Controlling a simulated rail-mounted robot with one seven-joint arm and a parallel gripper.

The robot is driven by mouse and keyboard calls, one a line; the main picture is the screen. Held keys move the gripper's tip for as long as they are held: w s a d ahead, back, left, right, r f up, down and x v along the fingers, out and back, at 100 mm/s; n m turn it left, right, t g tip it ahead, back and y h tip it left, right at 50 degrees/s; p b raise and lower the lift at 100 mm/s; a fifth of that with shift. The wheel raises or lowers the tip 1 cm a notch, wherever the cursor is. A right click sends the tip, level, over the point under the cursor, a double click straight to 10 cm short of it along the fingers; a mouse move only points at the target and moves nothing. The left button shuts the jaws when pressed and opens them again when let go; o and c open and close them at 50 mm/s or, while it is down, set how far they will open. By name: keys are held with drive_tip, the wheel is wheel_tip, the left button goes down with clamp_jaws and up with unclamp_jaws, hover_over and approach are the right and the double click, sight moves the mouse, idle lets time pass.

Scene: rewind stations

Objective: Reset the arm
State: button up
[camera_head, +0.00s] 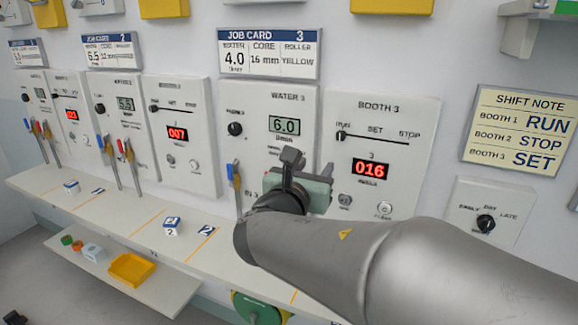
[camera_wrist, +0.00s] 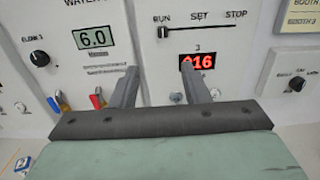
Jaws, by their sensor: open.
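My gripper (camera_head: 292,157) is raised in front of the station 3 panels, between the Water 3 panel (camera_head: 258,100) and the Booth 3 panel (camera_head: 395,110). In the wrist view my gripper (camera_wrist: 160,72) has its two fingers apart with nothing between them, pointing at the wall. The Booth 3 display (camera_head: 370,168) reads 016, and its slider (camera_head: 342,136) sits at the RUN end. The Water 3 display (camera_head: 284,125) reads 6.0. My arm covers the lower part of the station 3 panels and part of the ledge.
A lower shelf holds a yellow tray (camera_head: 131,269). A dial box (camera_head: 487,222) is on the right wall.

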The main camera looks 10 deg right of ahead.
drive_tip(key=s+d+f+m+g+y, duration=0.1)
drive_tip(key=s+d+f+m+g, duration=0.3)
drive_tip(key=s+f+m+g, duration=0.25)
drive_tip(key=s+d+f+m+g+y, duration=0.1)
drive_tip(key=s+d+f+m+g, duration=0.3)
drive_tip(key=s+f+m, duration=0.35)
drive_tip(key=s+a+f+m+g+y, duration=0.4)
drive_tip(key=s+a+f+m+y, duration=0.4)
drive_tip(key=m, duration=0.6)
wheel_tip(320, 180, down, 2)
drive_tip(key=shift+s+a+f+m, duration=0.25)
drive_tip(key=shift+a+m, duration=0.15)
drive_tip(key=shift+a, duration=0.25)
idle(0.4)
